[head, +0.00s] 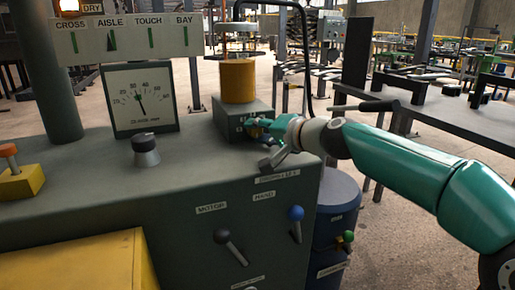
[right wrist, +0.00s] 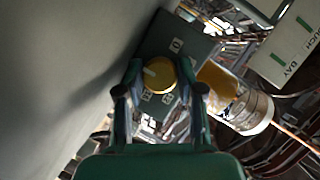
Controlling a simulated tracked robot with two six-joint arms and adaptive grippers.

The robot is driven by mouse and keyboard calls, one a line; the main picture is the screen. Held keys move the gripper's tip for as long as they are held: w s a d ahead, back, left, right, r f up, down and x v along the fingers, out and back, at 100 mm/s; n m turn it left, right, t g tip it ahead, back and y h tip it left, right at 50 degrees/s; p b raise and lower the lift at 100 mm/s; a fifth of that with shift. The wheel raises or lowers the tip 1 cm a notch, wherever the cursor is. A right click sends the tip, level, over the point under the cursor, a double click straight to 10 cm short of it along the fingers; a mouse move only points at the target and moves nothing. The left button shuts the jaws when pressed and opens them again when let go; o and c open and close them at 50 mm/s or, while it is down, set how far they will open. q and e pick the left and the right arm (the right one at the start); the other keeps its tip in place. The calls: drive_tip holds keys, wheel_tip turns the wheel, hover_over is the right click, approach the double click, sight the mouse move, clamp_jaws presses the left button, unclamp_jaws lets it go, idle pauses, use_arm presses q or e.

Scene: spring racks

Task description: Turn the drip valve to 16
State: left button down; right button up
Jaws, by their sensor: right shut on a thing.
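The drip valve is a round yellow knob (right wrist: 160,75) on the front of a dark grey box (head: 228,112) below a yellow cylinder (head: 238,81). In the right wrist view a pale pointer mark on the knob points left. Small white number plates (right wrist: 176,45) sit around it, too small to read surely. My right gripper (head: 258,129) is at the box front, its fingers on either side of the knob and shut on it; it also shows in the right wrist view (right wrist: 161,88). In the head view the gripper mostly hides the knob. My left gripper is not in view.
The box stands on a grey-green cabinet (head: 120,200) with a dial gauge (head: 140,98), a black knob (head: 146,150) and front levers (head: 297,222). A grey lever (head: 273,160) lies just below my gripper. A blue drum (head: 338,200) stands right of the cabinet.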

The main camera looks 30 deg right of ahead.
drive_tip(key=shift+d+f+m+b, duration=0.1)
drive_tip(key=shift+f+m+b, duration=0.15)
drive_tip(key=shift+m+b, duration=0.25)
drive_tip(key=shift+r, duration=0.1)
drive_tip(key=o, duration=0.9)
drive_tip(key=shift+d, duration=0.1)
drive_tip(key=shift+c, duration=0.2)
